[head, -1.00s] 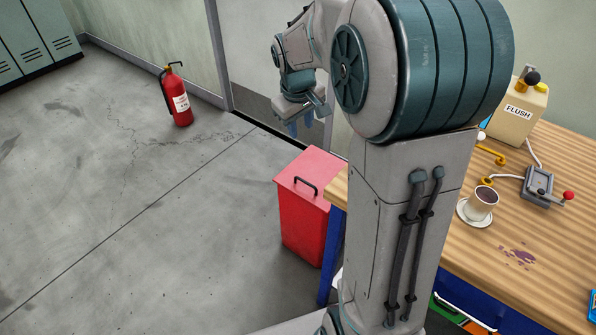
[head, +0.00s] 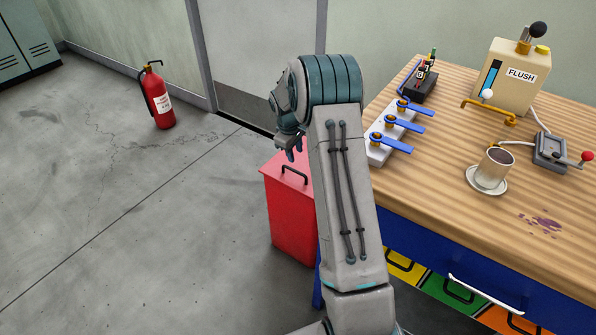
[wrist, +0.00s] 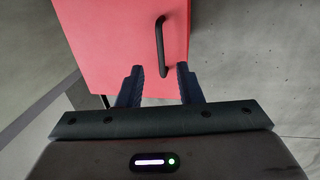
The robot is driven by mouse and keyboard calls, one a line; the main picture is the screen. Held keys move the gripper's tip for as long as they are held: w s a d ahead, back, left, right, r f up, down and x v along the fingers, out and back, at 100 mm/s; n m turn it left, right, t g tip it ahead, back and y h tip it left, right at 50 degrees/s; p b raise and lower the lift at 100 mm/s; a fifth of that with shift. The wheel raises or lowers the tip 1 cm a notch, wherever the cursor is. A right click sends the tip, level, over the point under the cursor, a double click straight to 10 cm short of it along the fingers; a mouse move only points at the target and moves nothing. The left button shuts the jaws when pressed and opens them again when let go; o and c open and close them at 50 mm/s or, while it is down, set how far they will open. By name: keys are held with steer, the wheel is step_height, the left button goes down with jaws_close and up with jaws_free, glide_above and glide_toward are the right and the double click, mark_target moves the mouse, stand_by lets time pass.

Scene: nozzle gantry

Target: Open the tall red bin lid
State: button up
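The tall red bin (head: 292,215) stands on the floor at the left end of the workbench, with its lid shut. A black bar handle (head: 294,174) is on the lid; it also shows in the wrist view (wrist: 160,45). My gripper (head: 294,152) is above the far part of the lid, partly hidden by my own arm. In the wrist view my gripper (wrist: 160,82) has its two dark fingers apart with nothing between them. The handle lies just beyond the fingertips, apart from them.
The wooden workbench (head: 450,185) holds blue-handled valves (head: 390,135), a FLUSH tank (head: 515,78), a cup on a saucer (head: 492,170) and a lever box (head: 551,152). A red extinguisher (head: 160,100) stands on the floor near the door. The floor left of the bin is clear.

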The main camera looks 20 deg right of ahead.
steer(key=b, duration=0.1)
glide_above(298, 181)
step_height(298, 181, down, 10)
steer(key=shift+r, duration=0.25)
jaws_close()
